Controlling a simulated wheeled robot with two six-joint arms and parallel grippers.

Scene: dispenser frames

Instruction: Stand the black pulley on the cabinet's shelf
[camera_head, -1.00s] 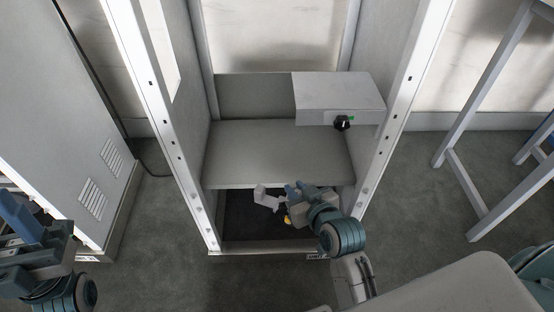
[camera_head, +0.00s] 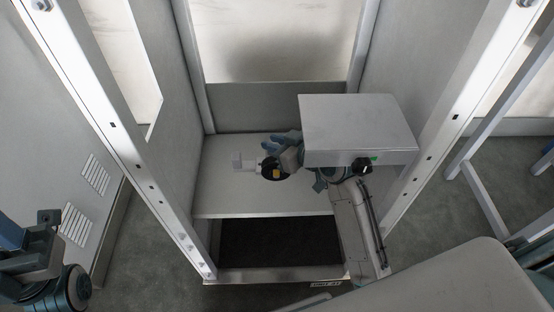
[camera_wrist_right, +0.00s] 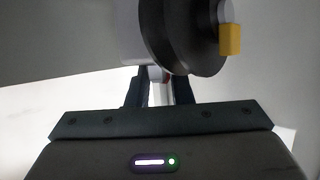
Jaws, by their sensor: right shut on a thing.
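My right gripper (camera_head: 284,158) is inside the cabinet (camera_head: 122,145), above its grey shelf (camera_head: 240,202). It is shut on the black pulley (camera_head: 266,166), a dark disc with a yellow tab. A pale angular piece sticks out to the left beside it; I cannot tell whether it belongs to the pulley. In the right wrist view the black pulley (camera_wrist_right: 178,40) is between the fingers, with a pale grey cylinder on its left side. I cannot tell whether it touches the shelf. My left gripper (camera_head: 45,235) is at the lower left, outside the cabinet; its jaws are unclear.
A grey box (camera_head: 355,128) with a black knob (camera_head: 362,165) overhangs my right wrist on the right. The shelf is bare to the left and front. A dark opening (camera_head: 280,242) lies below the shelf. Cabinet posts stand on both sides.

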